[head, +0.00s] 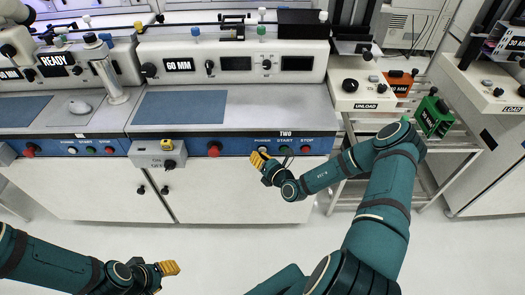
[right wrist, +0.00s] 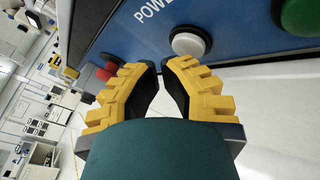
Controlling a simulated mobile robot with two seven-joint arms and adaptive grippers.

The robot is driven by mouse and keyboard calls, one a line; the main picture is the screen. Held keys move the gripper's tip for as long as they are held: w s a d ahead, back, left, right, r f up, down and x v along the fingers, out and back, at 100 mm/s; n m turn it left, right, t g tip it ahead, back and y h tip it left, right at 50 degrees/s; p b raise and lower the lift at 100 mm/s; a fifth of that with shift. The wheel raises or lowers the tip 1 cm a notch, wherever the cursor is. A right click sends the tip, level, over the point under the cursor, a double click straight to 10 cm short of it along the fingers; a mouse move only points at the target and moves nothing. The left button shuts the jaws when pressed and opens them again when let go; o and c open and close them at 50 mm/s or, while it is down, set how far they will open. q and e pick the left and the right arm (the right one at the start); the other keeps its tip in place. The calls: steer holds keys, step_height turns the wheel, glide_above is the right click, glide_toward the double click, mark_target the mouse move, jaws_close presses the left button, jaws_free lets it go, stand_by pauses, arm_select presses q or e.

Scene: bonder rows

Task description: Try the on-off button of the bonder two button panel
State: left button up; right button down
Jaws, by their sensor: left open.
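The blue button panel (head: 232,142) marked TWO runs along the front edge of the right bonder (head: 235,62). Its white on-off button (right wrist: 188,43), under the lettering POWER, shows in the right wrist view just beyond my fingertips. A green button (right wrist: 302,16) is to its right. My right gripper (head: 257,158) is at the panel's front; in the wrist view its yellow fingers (right wrist: 160,66) are drawn together with nothing seen between them. I cannot tell whether they touch the button. My left gripper (head: 172,267) is open and empty, low over the floor.
A red knob (head: 214,149) and a grey box (head: 158,155) with a yellow-topped part sit left of my right gripper. White cabinet doors (head: 235,195) are below. A trolley with orange and green boxes (head: 434,117) stands at right. The floor in front is clear.

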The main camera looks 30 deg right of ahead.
steer(key=shift+w+d, duration=0.2)
steer(key=shift+w, duration=0.15)
stand_by(0.7)
steer(key=shift+s, duration=0.1)
steer(key=shift+s+a+r+p, duration=0.1)
steer(key=shift+s+a+p, duration=0.2)
steer(key=shift+p, duration=0.35)
steer(key=shift+s+a, duration=0.15)
steer(key=shift+s, duration=0.15)
steer(key=shift+s, duration=0.1)
steer(key=s+a+p, duration=0.1)
steer(key=s+p, duration=0.1)
steer(key=s+a+p, duration=0.1)
steer(key=s, duration=0.1)
steer(key=shift+a, duration=0.3)
